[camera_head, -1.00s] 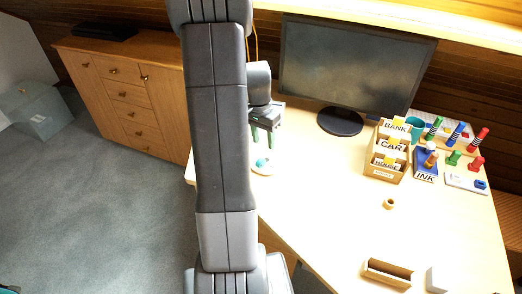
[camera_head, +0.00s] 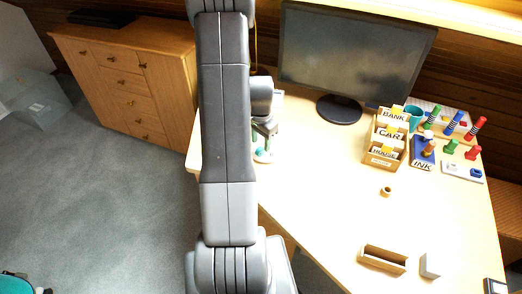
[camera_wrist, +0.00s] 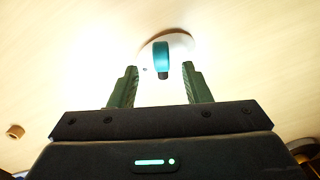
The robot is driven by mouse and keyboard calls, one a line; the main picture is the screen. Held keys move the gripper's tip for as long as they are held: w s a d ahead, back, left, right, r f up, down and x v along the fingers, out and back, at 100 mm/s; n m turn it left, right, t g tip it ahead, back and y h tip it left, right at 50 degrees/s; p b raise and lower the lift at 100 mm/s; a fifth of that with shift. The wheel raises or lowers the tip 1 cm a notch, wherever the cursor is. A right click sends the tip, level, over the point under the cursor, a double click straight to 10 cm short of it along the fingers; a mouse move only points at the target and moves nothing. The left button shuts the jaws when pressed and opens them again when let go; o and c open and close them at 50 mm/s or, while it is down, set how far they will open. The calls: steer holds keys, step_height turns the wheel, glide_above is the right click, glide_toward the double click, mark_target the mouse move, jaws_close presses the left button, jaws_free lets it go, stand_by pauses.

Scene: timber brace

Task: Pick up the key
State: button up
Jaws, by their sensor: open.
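A teal item with a dark lower end, which I take to be the key (camera_wrist: 161,56), is on a round white dish (camera_wrist: 180,42) in the wrist view. My gripper (camera_wrist: 160,70) is open, with one green finger to each side of the key's line. The key shows between and slightly past the fingertips; I cannot tell the height gap. In the head view my gripper (camera_head: 265,130) is over the desk's left edge, and a bit of teal shows just below it. My arm hides part of this area.
The desk (camera_head: 320,190) carries a monitor (camera_head: 355,55) behind, a wooden card box (camera_head: 385,150), an ink pad (camera_head: 422,152) and stamps at right. A small wooden ring (camera_head: 386,191) and an open wooden tray (camera_head: 383,260) lie nearer. The middle of the desk is clear.

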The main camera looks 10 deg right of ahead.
mark_target(261, 147)
steer(key=shift+w+f+p, duration=0.15)
steer(key=shift+f+p, duration=0.25)
steer(key=shift+f, duration=1.75)
steer(key=shift+c, duration=0.2)
jaws_close()
